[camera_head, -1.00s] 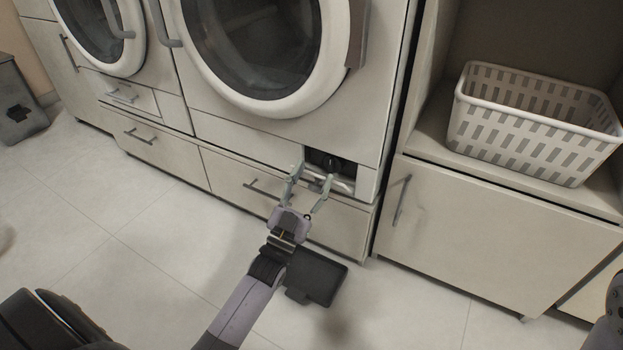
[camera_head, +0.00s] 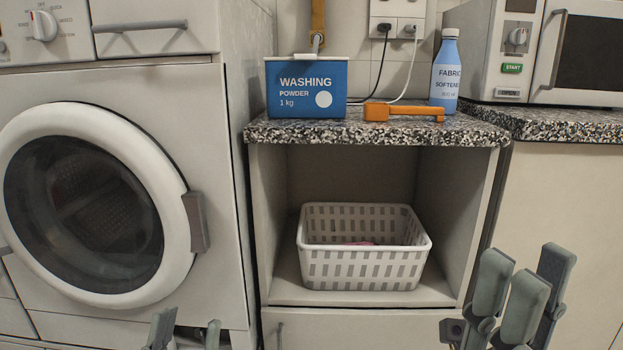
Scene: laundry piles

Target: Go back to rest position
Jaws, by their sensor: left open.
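My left gripper (camera_head: 187,334) shows only as two grey fingertips at the bottom edge, in front of the washing machine's lower front. The tips are apart with nothing visible between them, and the rest of that arm is out of view. My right gripper (camera_head: 508,292) is at the lower right, its grey fingers pointing up in front of the pale cabinet. Its fingers overlap in this view, so I cannot tell how far apart they are. I see nothing held in it.
The washing machine (camera_head: 215,120) stands left, its round door shut. A white basket (camera_head: 365,268) with something pinkish inside sits in the open shelf. On the speckled counter (camera_head: 300,132) are washing powder (camera_head: 307,92), an orange tool (camera_head: 402,110) and fabric softener (camera_head: 444,75). A microwave (camera_head: 520,60) stands right.

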